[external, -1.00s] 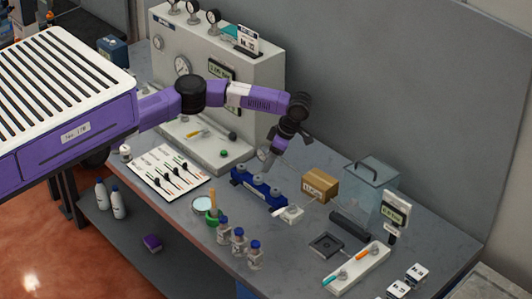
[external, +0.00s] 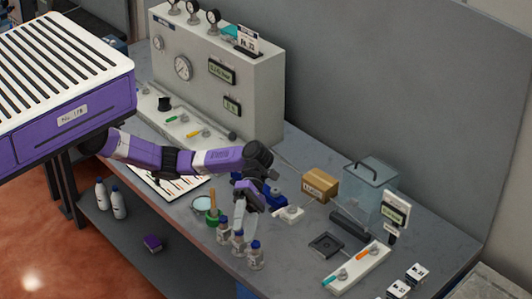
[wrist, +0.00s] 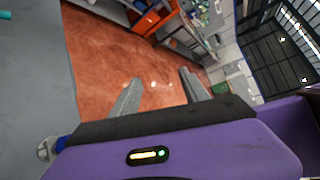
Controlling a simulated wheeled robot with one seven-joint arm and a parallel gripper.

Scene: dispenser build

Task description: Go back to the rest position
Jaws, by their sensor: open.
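My gripper (external: 246,212) is low at the end of my bent arm, above the front part of the bench. In the external view it overlaps the blue-capped bottles (external: 255,256) and hides part of the blue block (external: 272,196) behind it. I cannot tell its exact gap to the bottles. In the wrist view my gripper (wrist: 160,84) has its two grey fingers spread with nothing between them. They point out over the reddish floor (wrist: 100,60).
The grey bench (external: 300,240) also holds a green-based stand (external: 212,217), a cardboard box (external: 320,185), a clear container (external: 368,188) and a white tray (external: 357,269). A gauge panel (external: 205,75) stands at the back. A bottle (wrist: 48,148) shows close by my gripper.

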